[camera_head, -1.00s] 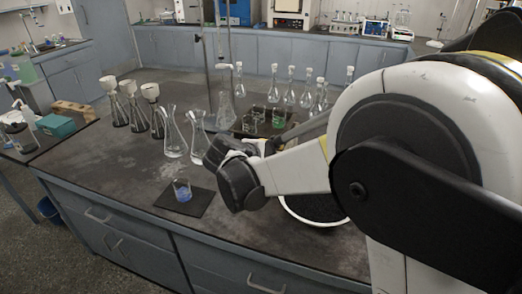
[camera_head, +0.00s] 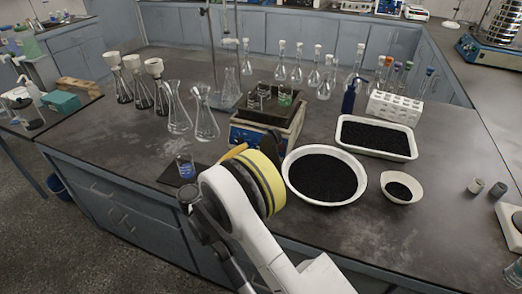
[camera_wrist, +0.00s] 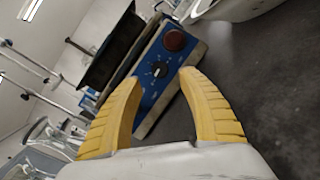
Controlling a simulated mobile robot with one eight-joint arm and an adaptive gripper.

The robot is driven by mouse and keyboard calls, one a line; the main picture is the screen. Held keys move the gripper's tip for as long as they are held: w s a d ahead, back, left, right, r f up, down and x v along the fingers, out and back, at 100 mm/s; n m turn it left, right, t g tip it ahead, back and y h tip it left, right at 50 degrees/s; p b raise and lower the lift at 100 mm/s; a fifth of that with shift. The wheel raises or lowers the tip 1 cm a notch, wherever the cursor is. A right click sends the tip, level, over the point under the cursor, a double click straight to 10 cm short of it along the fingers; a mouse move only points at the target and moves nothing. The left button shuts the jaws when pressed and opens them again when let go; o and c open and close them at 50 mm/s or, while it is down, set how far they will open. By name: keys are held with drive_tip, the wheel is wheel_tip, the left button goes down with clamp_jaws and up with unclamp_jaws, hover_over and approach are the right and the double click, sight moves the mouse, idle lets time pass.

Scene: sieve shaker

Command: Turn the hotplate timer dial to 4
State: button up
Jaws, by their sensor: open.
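The hotplate (camera_head: 282,118) stands on the bench in the head view, its blue front panel (camera_head: 252,137) facing my arm. In the wrist view the blue panel (camera_wrist: 152,88) is tilted and carries a black round dial (camera_wrist: 160,69) with white marks around it. A dark red round knob (camera_wrist: 175,40) sits beside the dial. The dial's numbers are too small to read. My gripper (camera_wrist: 160,76) is open and empty, its two yellow fingers on either side of the dial in the picture. The fingers appear short of the panel. My arm hides most of the gripper in the head view.
Small beakers (camera_head: 285,97) stand on the hotplate. A white basin of black grains (camera_head: 346,152) lies close on its right, with a tray (camera_head: 408,153) and a bowl (camera_head: 413,195) beyond.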

drive_tip(key=b+x, duration=0.1)
drive_tip(key=x, duration=0.5)
drive_tip(key=shift+w+b, duration=0.1)
drive_tip(key=shift+b, duration=0.2)
clamp_jaws()
